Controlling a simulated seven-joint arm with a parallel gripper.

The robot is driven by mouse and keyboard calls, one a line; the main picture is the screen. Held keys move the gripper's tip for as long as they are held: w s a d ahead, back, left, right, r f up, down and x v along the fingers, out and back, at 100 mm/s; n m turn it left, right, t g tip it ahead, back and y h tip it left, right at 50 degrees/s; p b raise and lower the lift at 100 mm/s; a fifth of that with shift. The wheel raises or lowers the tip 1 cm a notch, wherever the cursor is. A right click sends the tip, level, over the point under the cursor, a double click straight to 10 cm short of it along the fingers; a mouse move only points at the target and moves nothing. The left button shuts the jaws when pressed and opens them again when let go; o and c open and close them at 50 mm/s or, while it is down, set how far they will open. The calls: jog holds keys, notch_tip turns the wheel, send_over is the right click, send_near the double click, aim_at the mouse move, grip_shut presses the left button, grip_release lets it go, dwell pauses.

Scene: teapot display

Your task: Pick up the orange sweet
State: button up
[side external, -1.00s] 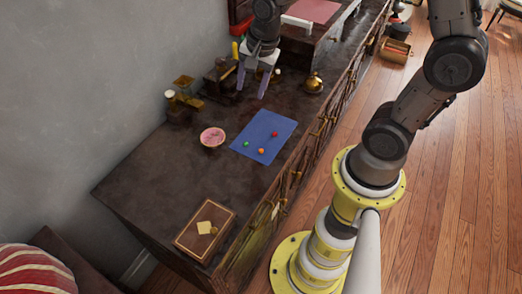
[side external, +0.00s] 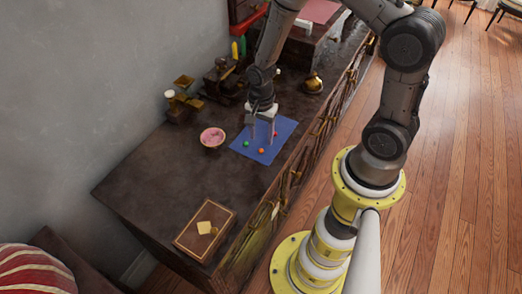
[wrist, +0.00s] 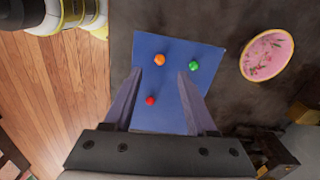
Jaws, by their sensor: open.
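The orange sweet (side external: 261,151) lies on the blue mat (side external: 287,124) on the dark cabinet top. In the wrist view the orange sweet (wrist: 159,60) sits near the mat's (wrist: 150,43) top edge, just beyond and between my two fingertips. My gripper (side external: 262,139) is open, pointing down above the mat, with nothing held. Its fingers also show in the wrist view (wrist: 160,73). The red sweet (wrist: 150,101) appears between the fingers, nearer the palm. The exact gap between fingertips and mat cannot be told.
A pink bowl (side external: 212,137) stands left of the mat. A book-like box (side external: 205,228) lies at the cabinet's near end. A brass bell-like object (side external: 313,84) and a dark grinder-like object (side external: 221,75) stand behind. The cabinet top between bowl and box is clear.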

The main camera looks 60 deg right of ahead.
aim_at(261, 149)
notch_tip(261, 149, down, 5)
jog(key=shift+a+f, duration=0.1)
jog(key=shift+a, duration=0.05)
grip_shut()
dwell(0.4)
